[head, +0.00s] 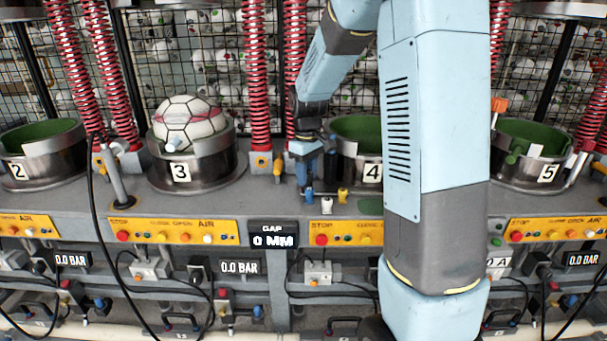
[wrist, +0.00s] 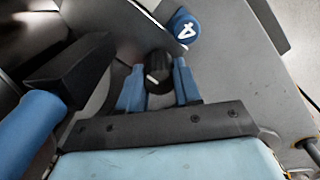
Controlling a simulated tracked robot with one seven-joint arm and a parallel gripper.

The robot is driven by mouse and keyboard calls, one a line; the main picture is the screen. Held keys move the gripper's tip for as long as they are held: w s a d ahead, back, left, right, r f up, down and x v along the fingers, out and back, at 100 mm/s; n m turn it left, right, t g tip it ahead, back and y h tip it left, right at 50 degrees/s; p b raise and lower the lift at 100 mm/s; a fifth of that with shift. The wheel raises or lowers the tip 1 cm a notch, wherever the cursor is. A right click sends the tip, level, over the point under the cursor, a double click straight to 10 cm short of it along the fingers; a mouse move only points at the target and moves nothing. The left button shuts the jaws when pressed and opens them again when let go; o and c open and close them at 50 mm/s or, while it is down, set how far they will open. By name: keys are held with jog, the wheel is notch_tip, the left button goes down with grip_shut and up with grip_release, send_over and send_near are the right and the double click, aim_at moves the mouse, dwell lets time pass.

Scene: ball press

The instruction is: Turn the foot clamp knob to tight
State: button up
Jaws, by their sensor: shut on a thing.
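A black round knob (wrist: 157,66) with a white mark sits between the blue fingertips of my gripper (wrist: 158,82) in the wrist view. The fingers are closed on its two sides. The white mark shows on the knob's near lower-left part. I take this knob to be the foot clamp knob; no label on it can be read. In the head view my gripper (head: 305,178) points down at the bench just left of pot 4 (head: 353,172). The knob itself is hidden there behind my gripper.
Small blue, white and yellow-topped fittings (head: 343,195) stand in front. A ball (head: 190,122) sits in pot 3 (head: 190,170). The gap display (head: 273,240) reads 0 MM.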

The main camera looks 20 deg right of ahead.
jog(key=shift+d, duration=0.1)
jog(key=m, duration=0.8)
jog(key=shift+m, duration=0.4)
jog(key=m, duration=0.5)
jog(key=shift+a, duration=0.2)
jog(key=shift+a+m, duration=0.15)
jog(key=shift+m, duration=1.65)
jog(key=shift+w, duration=0.1)
jog(key=o, duration=0.8)
jog(key=shift+a, duration=0.1)
jog(key=shift+o, duration=1.2)
jog(key=shift+d, duration=0.2)
